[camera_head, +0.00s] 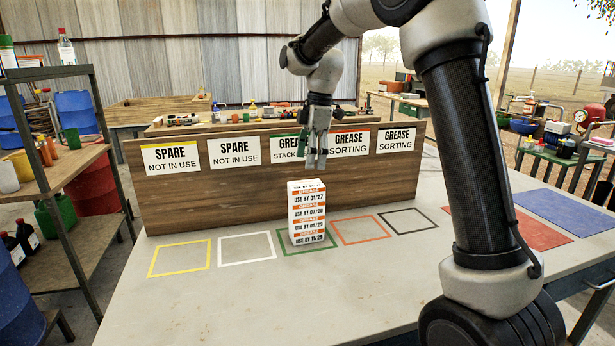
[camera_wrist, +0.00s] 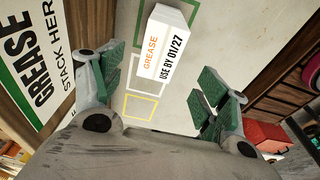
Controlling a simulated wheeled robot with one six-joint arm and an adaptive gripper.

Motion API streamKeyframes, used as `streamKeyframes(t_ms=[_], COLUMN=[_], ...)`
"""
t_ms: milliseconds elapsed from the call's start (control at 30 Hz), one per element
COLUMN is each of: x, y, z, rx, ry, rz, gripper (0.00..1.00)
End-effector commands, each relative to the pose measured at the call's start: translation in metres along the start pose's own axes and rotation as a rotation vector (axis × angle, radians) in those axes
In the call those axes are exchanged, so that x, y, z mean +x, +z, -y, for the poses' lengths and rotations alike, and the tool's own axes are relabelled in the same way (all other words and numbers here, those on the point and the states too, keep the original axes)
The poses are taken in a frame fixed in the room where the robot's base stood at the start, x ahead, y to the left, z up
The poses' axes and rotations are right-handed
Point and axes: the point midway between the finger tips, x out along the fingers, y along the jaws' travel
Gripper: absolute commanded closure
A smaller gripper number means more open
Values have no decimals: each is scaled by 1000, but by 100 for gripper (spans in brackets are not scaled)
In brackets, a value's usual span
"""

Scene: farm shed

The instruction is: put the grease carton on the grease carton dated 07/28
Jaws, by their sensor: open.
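A stack of white and orange grease cartons stands in the green square (camera_head: 283,251) on the table. From the top, the fronts read USE BY 01/27 (camera_head: 307,198), 07/28 (camera_head: 308,212), 05/29 (camera_head: 308,226) and 11/29 (camera_head: 309,240). The 01/27 carton rests directly on the 07/28 carton. In the wrist view the top carton (camera_wrist: 166,45) shows its GREASE, USE BY 01/27 label. My gripper (camera_head: 316,162) is open and empty, pointing down a little above the stack, apart from it. Its green-padded fingers are spread in the wrist view (camera_wrist: 163,92).
Yellow (camera_head: 180,258), white (camera_head: 247,248), red (camera_head: 361,230) and black (camera_head: 409,221) outlined squares are empty. A wooden board (camera_head: 225,190) with spare, stack and sorting signs stands behind the stack. Red and blue mats (camera_head: 565,211) lie at the right. A shelf (camera_head: 45,75) stands left.

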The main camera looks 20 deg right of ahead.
Motion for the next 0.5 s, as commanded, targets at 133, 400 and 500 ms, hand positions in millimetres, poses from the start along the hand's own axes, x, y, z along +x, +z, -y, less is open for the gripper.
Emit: streamKeyframes(t_ms=[133, 400, 500], x=[-23, -35, -45], y=[0, 0, 7], z=[0, 2, 14], rx=[0, 5, 60], ry=[0, 0, 16], rz=[0, 1, 3], gripper=[25, 25, 25])
